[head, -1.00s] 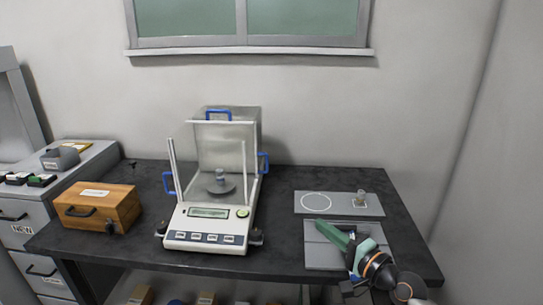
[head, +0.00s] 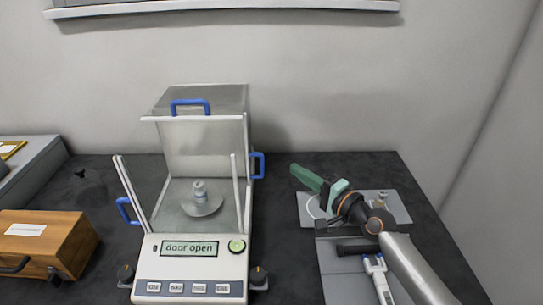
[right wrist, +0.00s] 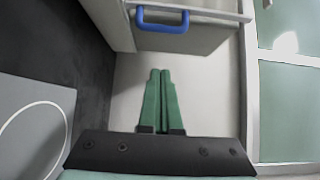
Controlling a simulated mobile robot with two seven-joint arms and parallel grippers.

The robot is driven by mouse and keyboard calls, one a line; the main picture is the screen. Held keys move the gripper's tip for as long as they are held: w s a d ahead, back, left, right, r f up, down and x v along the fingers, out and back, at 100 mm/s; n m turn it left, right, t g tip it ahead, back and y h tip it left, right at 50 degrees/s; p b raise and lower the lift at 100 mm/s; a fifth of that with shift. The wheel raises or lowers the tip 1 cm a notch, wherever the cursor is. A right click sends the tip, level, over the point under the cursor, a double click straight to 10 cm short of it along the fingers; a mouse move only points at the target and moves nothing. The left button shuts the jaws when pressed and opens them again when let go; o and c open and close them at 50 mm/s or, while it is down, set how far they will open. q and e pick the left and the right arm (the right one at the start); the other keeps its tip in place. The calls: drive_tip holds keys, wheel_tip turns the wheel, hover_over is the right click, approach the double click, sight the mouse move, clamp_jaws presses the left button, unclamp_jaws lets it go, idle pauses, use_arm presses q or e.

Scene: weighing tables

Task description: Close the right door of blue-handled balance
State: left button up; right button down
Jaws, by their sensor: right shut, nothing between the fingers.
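The blue-handled balance (head: 205,250) stands left of centre in the head view. Its display (head: 190,248) reads "door open". The blue handle of its right door (head: 257,165) is toward the rear of the right side. A blue handle also shows at the top of the right wrist view (right wrist: 163,22), ahead of the fingertips and apart from them. My right gripper (head: 300,172) is shut and empty, its green fingers pointing left toward that handle from some distance. The fingers are together in the right wrist view (right wrist: 161,72). My left gripper is out of view.
A blue top handle (head: 190,106) and a blue left handle (head: 126,210) are on the balance. A small weight (head: 199,190) stands on the pan. A wooden box (head: 45,245) is at left. A grey mat (head: 345,285) lies under my right arm. Dark tabletop between balance and mat is clear.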

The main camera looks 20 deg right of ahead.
use_arm(q)
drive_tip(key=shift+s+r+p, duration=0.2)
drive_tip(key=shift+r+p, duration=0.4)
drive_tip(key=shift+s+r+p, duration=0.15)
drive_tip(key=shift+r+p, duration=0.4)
drive_tip(key=shift+p, duration=0.05)
use_arm(e)
drive_tip(key=w+a, duration=0.5)
drive_tip(key=a, duration=0.1)
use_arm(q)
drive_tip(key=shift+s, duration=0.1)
